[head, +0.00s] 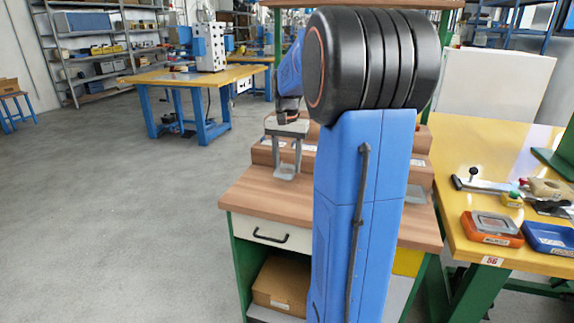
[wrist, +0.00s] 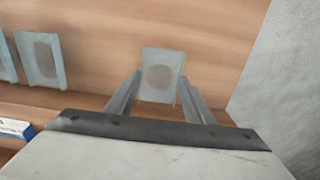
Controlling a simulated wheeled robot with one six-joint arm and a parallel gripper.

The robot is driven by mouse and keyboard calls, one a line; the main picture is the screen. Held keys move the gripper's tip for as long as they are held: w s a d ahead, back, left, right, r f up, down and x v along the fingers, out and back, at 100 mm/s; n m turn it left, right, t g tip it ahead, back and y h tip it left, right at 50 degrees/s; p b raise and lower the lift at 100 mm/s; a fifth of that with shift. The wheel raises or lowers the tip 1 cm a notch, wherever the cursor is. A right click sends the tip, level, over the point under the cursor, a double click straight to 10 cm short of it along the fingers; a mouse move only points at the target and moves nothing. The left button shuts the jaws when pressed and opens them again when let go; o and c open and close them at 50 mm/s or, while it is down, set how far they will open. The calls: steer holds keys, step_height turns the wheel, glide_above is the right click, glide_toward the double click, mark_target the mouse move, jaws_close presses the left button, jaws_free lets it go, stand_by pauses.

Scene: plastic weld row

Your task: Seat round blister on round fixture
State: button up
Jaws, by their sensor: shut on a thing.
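My gripper (wrist: 158,98) is shut on a pale, see-through blister (wrist: 162,62) with a round brownish middle. In the wrist view the blister stands between the two fingers, near the wooden top. In the head view my gripper (head: 286,172) points down over the left part of the wooden bench, where the blister is too small to make out. Whether the blister touches the wood is unclear. I cannot pick out the round fixture with certainty; an orange fixture (head: 492,240) and a blue fixture (head: 550,240) sit on the yellow table at right.
More pale blisters (wrist: 38,60) stand at left on the wooden bench top (wrist: 215,50). Stepped wooden shelves rise behind my gripper. The yellow table (head: 450,150) also holds a toggle clamp (head: 485,184). My arm hides the bench's middle. The grey floor at left is free.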

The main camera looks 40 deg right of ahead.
steer(key=shift+r, duration=1.9)
